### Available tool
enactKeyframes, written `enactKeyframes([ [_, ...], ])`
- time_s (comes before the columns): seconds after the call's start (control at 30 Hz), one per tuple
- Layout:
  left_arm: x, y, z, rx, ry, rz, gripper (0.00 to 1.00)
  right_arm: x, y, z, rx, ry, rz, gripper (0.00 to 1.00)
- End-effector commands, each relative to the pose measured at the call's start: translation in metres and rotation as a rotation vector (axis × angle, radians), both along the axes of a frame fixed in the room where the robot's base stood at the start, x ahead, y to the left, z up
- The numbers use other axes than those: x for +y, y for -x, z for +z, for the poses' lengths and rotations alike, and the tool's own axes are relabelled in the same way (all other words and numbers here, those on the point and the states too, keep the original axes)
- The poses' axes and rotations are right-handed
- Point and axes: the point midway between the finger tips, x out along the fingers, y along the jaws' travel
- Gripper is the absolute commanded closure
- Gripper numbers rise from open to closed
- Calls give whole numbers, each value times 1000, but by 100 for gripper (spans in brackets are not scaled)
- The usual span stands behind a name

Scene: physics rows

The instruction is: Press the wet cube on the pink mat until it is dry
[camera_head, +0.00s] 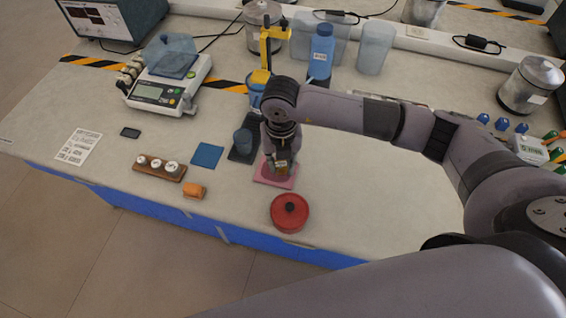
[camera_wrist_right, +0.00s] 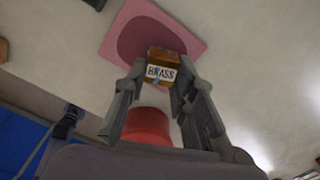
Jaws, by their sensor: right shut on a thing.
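A brass-coloured cube labelled "BRASS" (camera_wrist_right: 165,70) is between the fingers of my right gripper (camera_head: 281,167). The right gripper also shows in the right wrist view (camera_wrist_right: 160,88), shut on the cube's sides. The pink mat (camera_head: 268,182) lies on the bench under the gripper. In the right wrist view the mat (camera_wrist_right: 192,40) has a large dark round patch (camera_wrist_right: 148,38) on it. The cube overlaps the mat's near side in that view; I cannot tell whether it touches the mat. My left gripper is in neither view.
An orange block (camera_head: 194,191) is near the front edge. A blue bottle (camera_head: 321,54) stands behind.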

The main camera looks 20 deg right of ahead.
Motion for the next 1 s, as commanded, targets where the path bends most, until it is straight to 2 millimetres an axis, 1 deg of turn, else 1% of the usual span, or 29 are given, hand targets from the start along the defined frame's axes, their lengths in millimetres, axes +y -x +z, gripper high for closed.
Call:
enactKeyframes([
  [0.07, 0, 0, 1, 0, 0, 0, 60, 1, -1, 3, -1, -1, 0, 100],
  [0.57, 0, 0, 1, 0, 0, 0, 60, 1, -1, 2, -1, -1, 0, 100],
  [1.0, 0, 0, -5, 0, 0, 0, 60, 1, -1, -4, -1, -1, 0, 100],
])
